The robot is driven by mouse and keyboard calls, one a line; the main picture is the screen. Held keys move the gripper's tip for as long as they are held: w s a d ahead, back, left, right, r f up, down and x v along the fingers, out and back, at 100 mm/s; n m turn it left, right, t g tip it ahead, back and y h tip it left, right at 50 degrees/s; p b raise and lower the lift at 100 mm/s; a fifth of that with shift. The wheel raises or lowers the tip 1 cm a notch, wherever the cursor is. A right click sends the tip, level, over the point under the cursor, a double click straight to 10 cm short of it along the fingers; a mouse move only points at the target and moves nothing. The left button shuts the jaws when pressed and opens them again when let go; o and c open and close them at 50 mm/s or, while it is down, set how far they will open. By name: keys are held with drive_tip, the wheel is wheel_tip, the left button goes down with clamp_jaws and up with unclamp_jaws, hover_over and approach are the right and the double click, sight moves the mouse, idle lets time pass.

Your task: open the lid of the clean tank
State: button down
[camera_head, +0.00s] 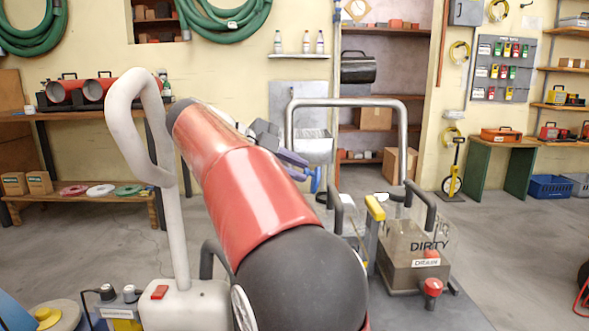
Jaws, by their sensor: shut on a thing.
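My gripper (316,179) shows as a small grey and blue end just right of my red arm, far from the camera. It is shut, with its tips at the upper end of a black bar handle (336,212). The exact contact is too small to see. This handle appears to belong to the clean tank's lid. The tank itself is mostly hidden behind my arm, with only a clear strip (352,220) showing, and no "CLEAN" label is visible. I cannot tell the lid's angle.
A clear tank marked DIRTY (415,245) with its own black handle stands to the right. A yellow-topped lever (375,208) is between them. A silver tube frame (345,102) rises behind. A tall white loop handle (140,130) stands left.

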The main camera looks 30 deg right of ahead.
drive_tip(key=c, duration=1.6)
unclamp_jaws()
drive_tip(key=shift+d+r, duration=0.1)
